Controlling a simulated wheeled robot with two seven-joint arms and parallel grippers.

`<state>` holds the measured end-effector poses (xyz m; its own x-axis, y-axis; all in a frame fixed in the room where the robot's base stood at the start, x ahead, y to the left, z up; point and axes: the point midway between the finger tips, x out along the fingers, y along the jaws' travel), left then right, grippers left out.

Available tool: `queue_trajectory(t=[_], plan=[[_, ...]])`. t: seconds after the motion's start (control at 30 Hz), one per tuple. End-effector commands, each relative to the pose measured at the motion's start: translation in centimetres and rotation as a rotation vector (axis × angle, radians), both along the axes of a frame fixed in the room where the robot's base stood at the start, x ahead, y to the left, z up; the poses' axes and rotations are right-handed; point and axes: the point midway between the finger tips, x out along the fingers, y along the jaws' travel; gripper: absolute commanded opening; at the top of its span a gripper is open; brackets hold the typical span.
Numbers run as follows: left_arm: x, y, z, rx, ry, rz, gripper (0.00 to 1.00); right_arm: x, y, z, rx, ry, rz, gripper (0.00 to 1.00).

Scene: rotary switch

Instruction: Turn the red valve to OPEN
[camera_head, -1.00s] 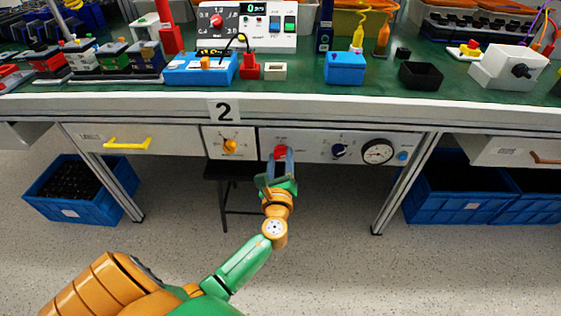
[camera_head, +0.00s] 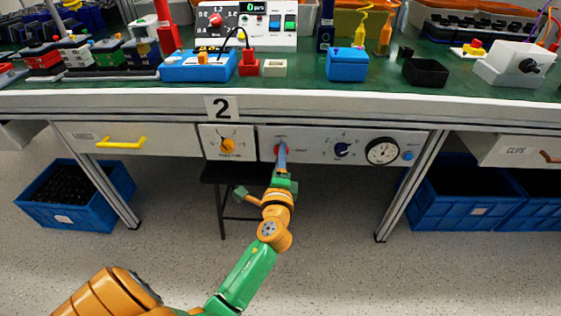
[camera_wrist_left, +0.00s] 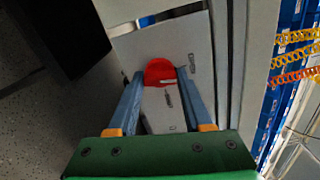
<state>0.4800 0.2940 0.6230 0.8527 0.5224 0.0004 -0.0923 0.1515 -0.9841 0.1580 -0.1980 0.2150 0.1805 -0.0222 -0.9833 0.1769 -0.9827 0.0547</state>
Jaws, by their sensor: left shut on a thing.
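The red valve (camera_head: 280,152) is a round knob on the white panel below the table edge, in the head view. It also shows in the left wrist view (camera_wrist_left: 159,71), between the fingertips. My left gripper (camera_head: 281,156) reaches up to it from below; in the left wrist view its two blue fingers (camera_wrist_left: 159,77) stand on both sides of the knob, shut on it. The gripper's body and fingers partly cover the knob in the head view. The small labels around the valve are too small to read with certainty. My right gripper is not in view.
The same panel carries a dark blue knob (camera_head: 342,149), a round gauge (camera_head: 382,151) and a blue button (camera_head: 408,156). An orange knob (camera_head: 227,145) is on the panel to the left. A dark stool (camera_head: 222,174) stands beneath. The bench top above is crowded.

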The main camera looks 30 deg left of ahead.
Motion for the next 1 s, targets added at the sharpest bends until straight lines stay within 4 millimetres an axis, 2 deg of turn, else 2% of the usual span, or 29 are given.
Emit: queue_trajectory(t=[0.4,0.97,1.0], plan=[[-0.03,-0.03,-0.28,-0.148,-0.085,0.000,0.00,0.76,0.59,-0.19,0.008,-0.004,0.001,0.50],[-0.03,-0.03,-0.25,-0.170,-0.097,0.000,0.00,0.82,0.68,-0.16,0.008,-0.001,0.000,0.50],[-0.03,-0.03,-0.25,-0.170,-0.097,0.000,0.58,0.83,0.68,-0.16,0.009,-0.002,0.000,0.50]])
